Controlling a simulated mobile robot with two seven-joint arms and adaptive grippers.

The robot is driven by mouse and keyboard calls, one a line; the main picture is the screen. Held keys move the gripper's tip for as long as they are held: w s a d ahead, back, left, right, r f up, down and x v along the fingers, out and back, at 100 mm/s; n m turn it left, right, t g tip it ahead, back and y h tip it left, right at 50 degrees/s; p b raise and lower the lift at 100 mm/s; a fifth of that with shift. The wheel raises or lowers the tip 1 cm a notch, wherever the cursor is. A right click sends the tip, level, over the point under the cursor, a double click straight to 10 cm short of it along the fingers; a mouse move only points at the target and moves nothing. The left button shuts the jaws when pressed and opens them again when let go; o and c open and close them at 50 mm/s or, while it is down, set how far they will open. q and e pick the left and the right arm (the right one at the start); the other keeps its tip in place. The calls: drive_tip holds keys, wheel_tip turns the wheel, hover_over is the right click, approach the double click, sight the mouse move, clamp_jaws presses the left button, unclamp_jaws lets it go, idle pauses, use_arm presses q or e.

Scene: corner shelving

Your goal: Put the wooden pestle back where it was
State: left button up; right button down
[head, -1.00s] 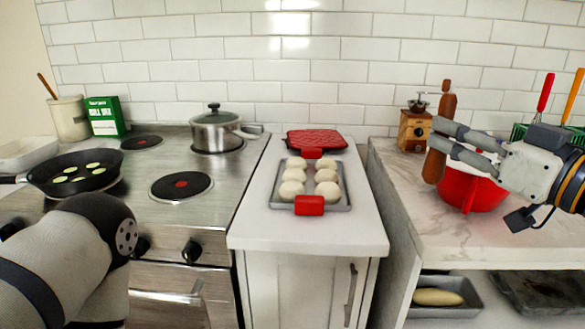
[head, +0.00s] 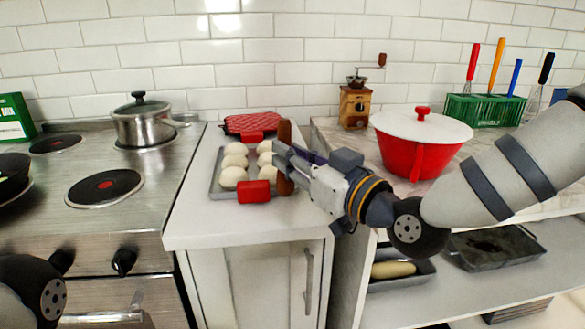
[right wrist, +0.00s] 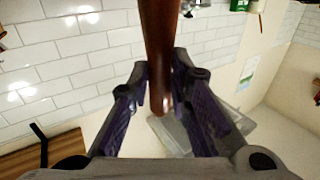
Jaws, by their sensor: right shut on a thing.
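The wooden pestle (head: 285,135), a long brown rod, stands roughly upright in the fingers of my right gripper (head: 284,165). In the head view it overlaps the right edge of the baking tray with dough balls; its height above the counter is hard to tell. In the right wrist view the pestle (right wrist: 160,45) passes between the two purple-padded fingers (right wrist: 165,95), its rounded end showing near them. Its middle is partly hidden by the fingers in the head view. My left gripper is not in view; only a part of my left arm shows at lower left.
A red pot (head: 410,160) with a white lid, a wooden grinder (head: 355,107) and a green utensil rack (head: 490,109) stand on the right counter. A saucepan (head: 146,127) sits on the stove.

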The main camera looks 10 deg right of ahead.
wheel_tip(320, 180, down, 2)
drive_tip(key=shift+d, duration=0.1)
drive_tip(key=shift+f, duration=0.2)
drive_tip(key=c, duration=1.5)
unclamp_jaws()
